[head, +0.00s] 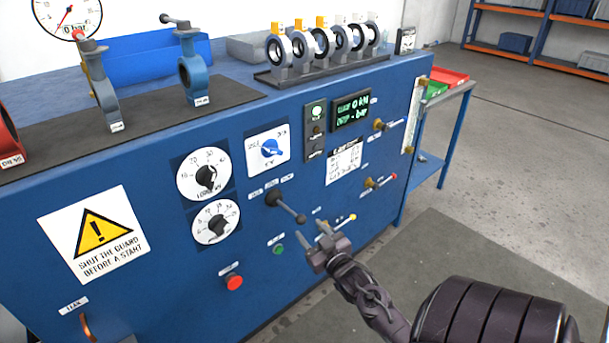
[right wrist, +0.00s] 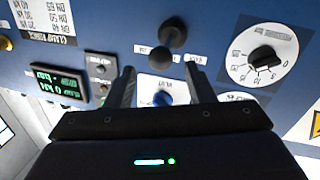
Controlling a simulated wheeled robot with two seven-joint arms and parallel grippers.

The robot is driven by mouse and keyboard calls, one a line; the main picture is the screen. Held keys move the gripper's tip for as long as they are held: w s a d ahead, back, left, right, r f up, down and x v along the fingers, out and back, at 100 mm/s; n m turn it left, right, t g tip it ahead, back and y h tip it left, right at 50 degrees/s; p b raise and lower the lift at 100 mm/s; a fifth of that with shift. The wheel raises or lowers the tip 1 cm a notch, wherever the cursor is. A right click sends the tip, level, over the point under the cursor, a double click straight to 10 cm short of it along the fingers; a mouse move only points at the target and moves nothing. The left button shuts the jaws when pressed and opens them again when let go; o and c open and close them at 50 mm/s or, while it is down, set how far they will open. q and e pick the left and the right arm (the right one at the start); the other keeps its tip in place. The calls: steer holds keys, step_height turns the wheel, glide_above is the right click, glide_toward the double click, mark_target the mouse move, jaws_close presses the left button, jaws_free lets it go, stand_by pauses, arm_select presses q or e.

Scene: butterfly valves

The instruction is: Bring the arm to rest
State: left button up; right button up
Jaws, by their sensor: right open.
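My right gripper (head: 313,233) is in front of the lower right part of the blue bench panel, with its arm coming in from the lower right. Its two fingers stand apart, with nothing between them. In the right wrist view the open fingers (right wrist: 160,75) point at the panel, and a blue selector knob (right wrist: 162,98) shows in the gap behind them. A dark lever with a ball end (head: 287,208) is just up and left of the gripper; whether they touch is hard to tell, but a gap shows. My left gripper is not in view.
The blue panel (head: 130,290) carries dials (head: 205,174), a red button (head: 234,283) and a green display (head: 351,113). Valves (head: 193,75) stand on top. A blue-legged side table (head: 434,165) is at the right. Open floor (head: 520,190) lies right of the bench.

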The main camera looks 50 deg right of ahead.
steer(key=shift+v, duration=1.05)
